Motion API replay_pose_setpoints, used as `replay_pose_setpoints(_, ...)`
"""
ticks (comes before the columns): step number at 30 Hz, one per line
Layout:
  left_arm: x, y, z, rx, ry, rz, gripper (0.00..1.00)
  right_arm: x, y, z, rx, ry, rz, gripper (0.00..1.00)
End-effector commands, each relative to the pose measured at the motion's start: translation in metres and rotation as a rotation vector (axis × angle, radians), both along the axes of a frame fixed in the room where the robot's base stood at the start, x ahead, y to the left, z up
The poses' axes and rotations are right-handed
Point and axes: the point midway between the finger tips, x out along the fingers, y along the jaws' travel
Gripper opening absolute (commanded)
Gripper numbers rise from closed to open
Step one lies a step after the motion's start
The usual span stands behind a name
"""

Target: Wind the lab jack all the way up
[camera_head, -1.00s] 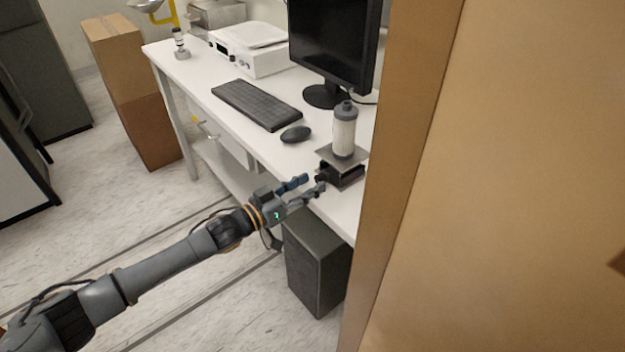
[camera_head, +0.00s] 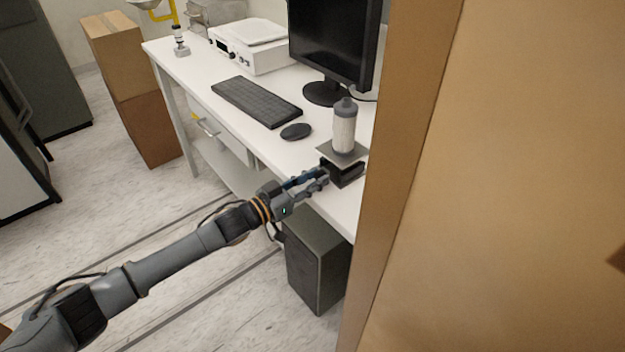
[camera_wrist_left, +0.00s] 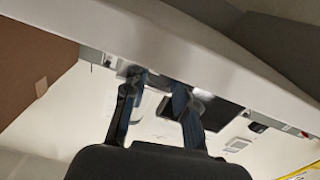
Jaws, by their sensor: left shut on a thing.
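The lab jack (camera_head: 344,173) stands low at the front edge of the white desk, with a dark body and a flat grey top plate (camera_head: 327,148). A pale cylinder with a grey cap (camera_head: 344,127) stands upright on the plate. My left gripper (camera_head: 323,175) is at the jack's front left side, shut on the jack's knob, which the fingers mostly hide. In the left wrist view the fingers (camera_wrist_left: 156,92) show from behind; the knob cannot be made out there. My right gripper is not in view.
On the white desk (camera_head: 200,80) are a keyboard (camera_head: 257,101), a mouse (camera_head: 296,131) and a monitor (camera_head: 333,45). A dark box (camera_head: 317,262) stands below the desk's front edge. A large brown panel (camera_head: 500,180) blocks the right side. Open floor lies at the left.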

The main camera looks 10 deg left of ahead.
Motion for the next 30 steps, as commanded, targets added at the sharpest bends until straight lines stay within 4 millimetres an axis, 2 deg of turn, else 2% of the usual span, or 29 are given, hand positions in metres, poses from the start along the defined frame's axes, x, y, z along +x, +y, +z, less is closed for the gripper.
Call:
replay_pose_setpoints(7, -0.0004, -0.0006, -0.0001, 0.226, -0.227, 0.001, 0.00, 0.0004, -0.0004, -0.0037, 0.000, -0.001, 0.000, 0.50)
replay_pose_setpoints(17, -0.0005, -0.0006, 0.0003, 0.252, -0.254, 0.000, 0.00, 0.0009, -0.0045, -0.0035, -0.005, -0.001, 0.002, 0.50)
replay_pose_setpoints(18, -0.0004, -0.0005, 0.0003, 0.252, -0.254, 0.000, 0.34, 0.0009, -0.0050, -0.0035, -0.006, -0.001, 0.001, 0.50)
replay_pose_setpoints(21, -0.0004, -0.0006, 0.0002, 0.252, -0.253, 0.000, 0.50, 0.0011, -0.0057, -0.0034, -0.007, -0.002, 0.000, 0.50)
replay_pose_setpoints(30, -0.0011, 0.0005, -0.0002, 0.252, -0.252, 0.001, 0.50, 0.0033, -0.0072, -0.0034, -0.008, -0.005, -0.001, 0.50)
